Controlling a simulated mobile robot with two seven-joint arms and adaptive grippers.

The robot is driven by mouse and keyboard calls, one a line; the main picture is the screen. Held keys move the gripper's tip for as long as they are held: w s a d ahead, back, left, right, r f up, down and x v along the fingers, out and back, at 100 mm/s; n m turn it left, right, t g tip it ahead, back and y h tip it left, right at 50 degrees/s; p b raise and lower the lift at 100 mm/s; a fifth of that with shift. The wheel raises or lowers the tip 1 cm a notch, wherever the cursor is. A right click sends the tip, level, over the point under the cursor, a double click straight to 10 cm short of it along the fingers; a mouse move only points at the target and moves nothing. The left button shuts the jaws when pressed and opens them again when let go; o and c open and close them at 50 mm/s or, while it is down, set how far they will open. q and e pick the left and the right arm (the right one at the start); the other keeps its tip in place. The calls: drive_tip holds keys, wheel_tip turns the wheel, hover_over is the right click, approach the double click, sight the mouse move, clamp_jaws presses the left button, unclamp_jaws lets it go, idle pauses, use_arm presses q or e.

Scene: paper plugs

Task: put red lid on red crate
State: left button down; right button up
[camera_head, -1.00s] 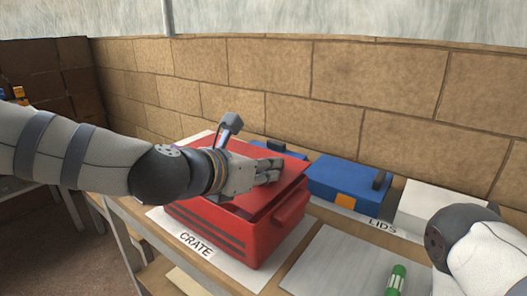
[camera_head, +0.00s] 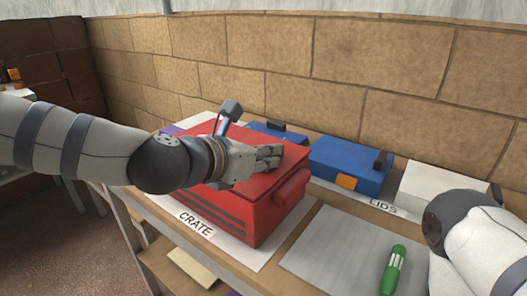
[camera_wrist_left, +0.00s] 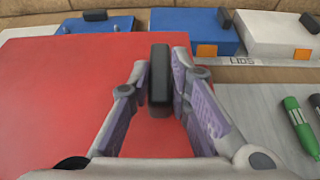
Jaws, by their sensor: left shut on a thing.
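The red crate (camera_head: 232,213) stands on the white sheet marked CRATE. The red lid (camera_head: 291,157) lies over the crate's top, looking nearly level and close to its rim; I cannot tell whether it is fully seated. My left gripper (camera_head: 272,158) is above the lid, shut on the lid's black handle. In the left wrist view, the dark handle (camera_wrist_left: 160,80) stands between the fingers of my left gripper (camera_wrist_left: 160,70), with the flat red lid (camera_wrist_left: 60,95) below. My right arm shows at the lower right of the head view, but its gripper is out of the picture.
A blue box (camera_head: 350,163) with an orange tag and a white box (camera_head: 440,188) stand behind the LIDS label. Another blue thing (camera_head: 272,131) is partly hidden behind the crate. A green marker-like object (camera_head: 393,268) lies at the front right. A brick wall (camera_head: 330,100) closes the back.

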use_arm(q)
drive_tip(key=shift+f, duration=0.4)
drive_tip(key=c, duration=1.4)
unclamp_jaws()
drive_tip(key=shift+s, duration=0.1)
